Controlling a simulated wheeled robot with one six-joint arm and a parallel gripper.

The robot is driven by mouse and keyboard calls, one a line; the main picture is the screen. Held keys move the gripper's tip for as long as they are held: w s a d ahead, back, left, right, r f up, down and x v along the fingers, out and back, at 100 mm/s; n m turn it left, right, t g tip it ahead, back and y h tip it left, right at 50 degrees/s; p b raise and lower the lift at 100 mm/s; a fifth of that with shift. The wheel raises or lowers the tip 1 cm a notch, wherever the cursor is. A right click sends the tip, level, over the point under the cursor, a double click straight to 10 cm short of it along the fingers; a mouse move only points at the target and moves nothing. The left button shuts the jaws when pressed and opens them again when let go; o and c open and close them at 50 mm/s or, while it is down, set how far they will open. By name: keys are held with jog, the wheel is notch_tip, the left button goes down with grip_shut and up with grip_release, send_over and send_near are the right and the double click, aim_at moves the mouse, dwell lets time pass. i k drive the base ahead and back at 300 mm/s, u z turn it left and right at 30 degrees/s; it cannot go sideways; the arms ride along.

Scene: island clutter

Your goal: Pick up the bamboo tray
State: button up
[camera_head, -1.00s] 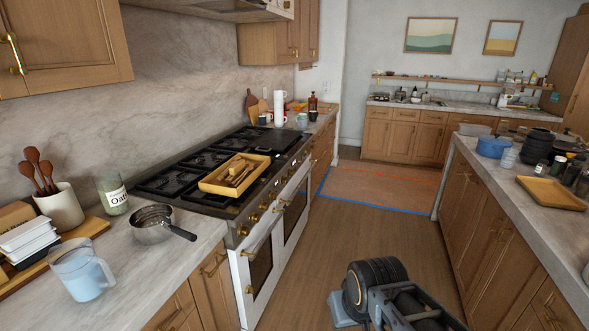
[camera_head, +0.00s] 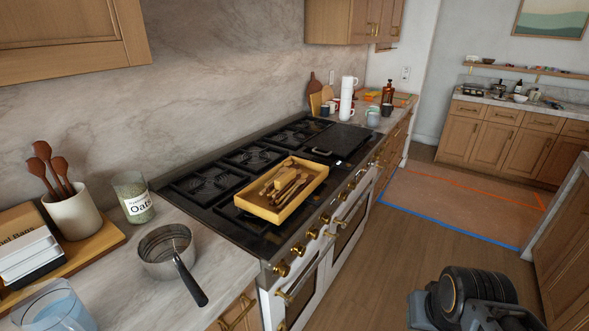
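A yellow-tan tray (camera_head: 257,211), which looks like bamboo, sits on the black stovetop near its front edge, in the middle of the view. It holds several wooden utensils (camera_head: 290,187) and a small light block-like item. No gripper touches the tray. Part of my arm (camera_head: 465,298) shows at the bottom right, over the floor and well apart from the tray. My gripper's fingers are not in view.
A saucepan (camera_head: 167,252) stands on the near counter, its handle pointing toward the front edge. An oats jar (camera_head: 133,198), a utensil crock (camera_head: 75,216) and a pitcher (camera_head: 52,310) are nearby. Gold knobs (camera_head: 297,250) line the stove front.

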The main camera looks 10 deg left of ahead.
aim_at(276, 194)
jog(key=i, duration=1.45)
jog(key=u, duration=3.5)
